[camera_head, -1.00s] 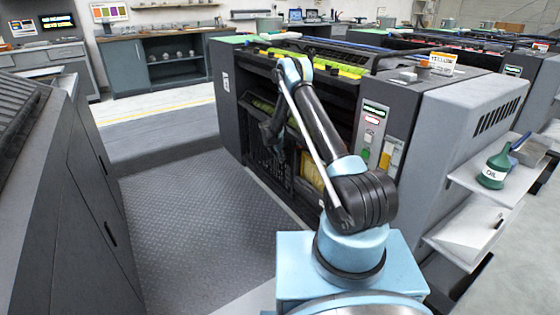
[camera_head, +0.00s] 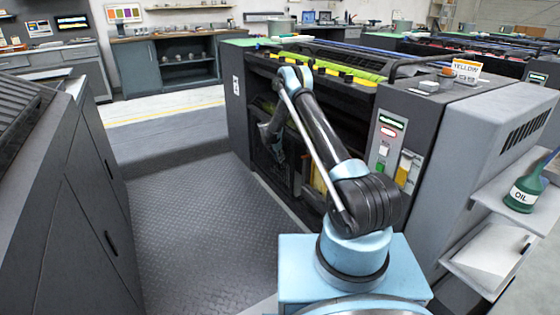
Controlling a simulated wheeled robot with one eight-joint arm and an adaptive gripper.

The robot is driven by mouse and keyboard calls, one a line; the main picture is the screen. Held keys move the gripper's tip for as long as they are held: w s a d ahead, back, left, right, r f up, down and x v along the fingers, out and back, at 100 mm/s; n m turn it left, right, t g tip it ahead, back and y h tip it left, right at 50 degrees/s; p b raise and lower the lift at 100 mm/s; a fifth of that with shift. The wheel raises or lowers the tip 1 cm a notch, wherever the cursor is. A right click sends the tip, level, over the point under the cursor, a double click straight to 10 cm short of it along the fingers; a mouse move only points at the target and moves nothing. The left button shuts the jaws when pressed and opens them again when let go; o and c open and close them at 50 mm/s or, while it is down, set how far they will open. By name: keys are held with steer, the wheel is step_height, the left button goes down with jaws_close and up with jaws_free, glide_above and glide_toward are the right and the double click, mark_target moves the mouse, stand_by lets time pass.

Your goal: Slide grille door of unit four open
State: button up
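The printing unit with the YELLOW sign (camera_head: 466,71) stands ahead of my arm. Its open front is dark, with a green and yellow strip along the top. A dark grille-like panel (camera_head: 272,168) shows low in this front, partly behind my arm, and its edges are hard to make out. I cannot tell how far the grille door is open. My gripper (camera_head: 268,146) is a dark shape at the front's left part, by the grille. I cannot tell whether it touches the grille, or whether its fingers are open or shut.
A control panel (camera_head: 387,140) with buttons is on the unit's right post. A green OIL can (camera_head: 525,188) stands on a side shelf at the right. A grey cabinet (camera_head: 75,200) borders the left. The tread-plate floor (camera_head: 195,215) between is clear.

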steer(key=o, duration=0.4)
steer(key=shift+s+a, duration=0.15)
steer(key=shift+a, duration=0.25)
steer(key=shift+o, duration=0.2)
steer(key=shift+d, duration=0.1)
steer(key=shift+s+r, duration=0.15)
steer(key=shift+r, duration=0.35)
steer(key=v, duration=1.1)
steer(key=shift+f, duration=0.1)
